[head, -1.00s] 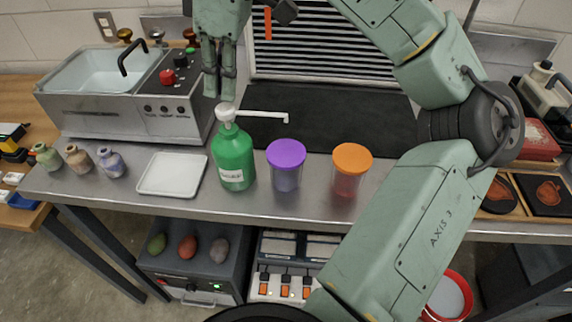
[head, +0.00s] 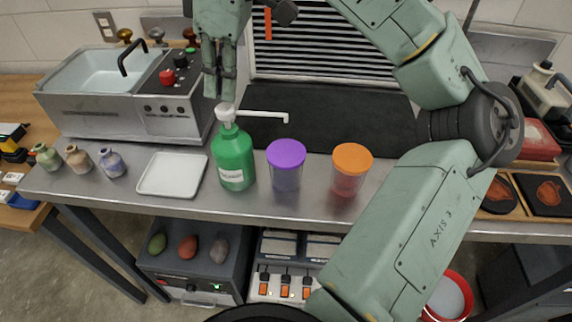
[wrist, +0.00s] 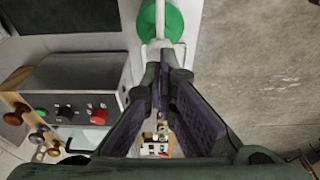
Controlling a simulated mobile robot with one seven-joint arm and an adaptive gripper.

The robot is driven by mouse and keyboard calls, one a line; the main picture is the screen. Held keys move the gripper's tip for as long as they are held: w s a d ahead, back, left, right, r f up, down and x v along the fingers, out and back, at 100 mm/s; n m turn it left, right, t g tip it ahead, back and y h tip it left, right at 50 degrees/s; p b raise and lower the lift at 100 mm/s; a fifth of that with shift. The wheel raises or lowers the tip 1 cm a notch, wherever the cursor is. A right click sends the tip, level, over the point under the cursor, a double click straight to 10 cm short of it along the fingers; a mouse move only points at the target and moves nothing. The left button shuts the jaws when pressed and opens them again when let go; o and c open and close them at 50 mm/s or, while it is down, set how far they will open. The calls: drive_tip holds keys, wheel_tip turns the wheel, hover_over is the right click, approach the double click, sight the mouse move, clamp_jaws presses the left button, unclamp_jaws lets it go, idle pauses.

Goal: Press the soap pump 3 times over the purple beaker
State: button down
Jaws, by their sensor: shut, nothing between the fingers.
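The green soap bottle (head: 233,158) stands upright on the steel bench, with a white pump head and spout (head: 262,115) pointing right. The purple-lidded beaker (head: 286,166) stands to its right, beyond the spout's tip or nearly under it. My gripper (head: 220,95) is shut and empty, pointing down just above the pump head; I cannot tell whether it touches. In the wrist view my fingertips (wrist: 168,52) are together beside the pump, with the green bottle (wrist: 160,22) behind.
An orange-lidded beaker (head: 351,170) stands right of the purple one. A white tray (head: 172,174) and several small jars (head: 78,158) are at the left. A sink unit (head: 130,95) stands behind them. A dark mat (head: 330,118) lies behind the beakers.

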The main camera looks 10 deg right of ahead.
sight(224, 107)
drive_tip(key=shift+f+b, duration=0.65)
drive_tip(key=shift+f, duration=0.95)
drive_tip(key=r+p, duration=0.2)
drive_tip(key=shift+p, duration=0.3)
drive_tip(key=shift+r, duration=0.6)
drive_tip(key=shift+f, duration=0.1)
